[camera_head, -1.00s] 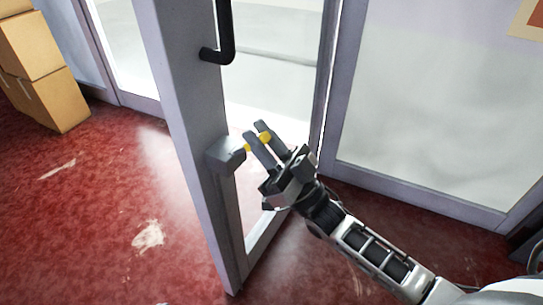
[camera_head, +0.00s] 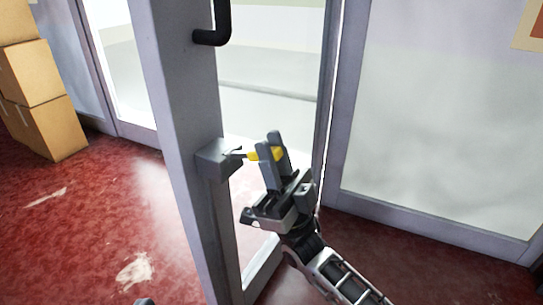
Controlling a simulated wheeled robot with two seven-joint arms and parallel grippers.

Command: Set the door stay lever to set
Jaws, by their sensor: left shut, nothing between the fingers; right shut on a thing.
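The door stay lever (camera_head: 252,155) has a yellow grip on a thin dark stem. It sticks out to the right, nearly level, from a grey box (camera_head: 216,160) on the edge of the open glass door (camera_head: 186,130). My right gripper (camera_head: 272,148) comes from the lower right and is shut on the yellow grip, with its fingers pointing up and hiding part of it. Only a small dark tip of my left gripper (camera_head: 145,301) shows at the bottom edge, away from the lever. No set marking can be read on the box.
A black door handle (camera_head: 219,30) is above the box on the door. Stacked cardboard boxes (camera_head: 40,95) stand at the far left. A frosted glass panel (camera_head: 440,120) is to the right. The red floor (camera_head: 90,210) left of the door is clear apart from pale patches.

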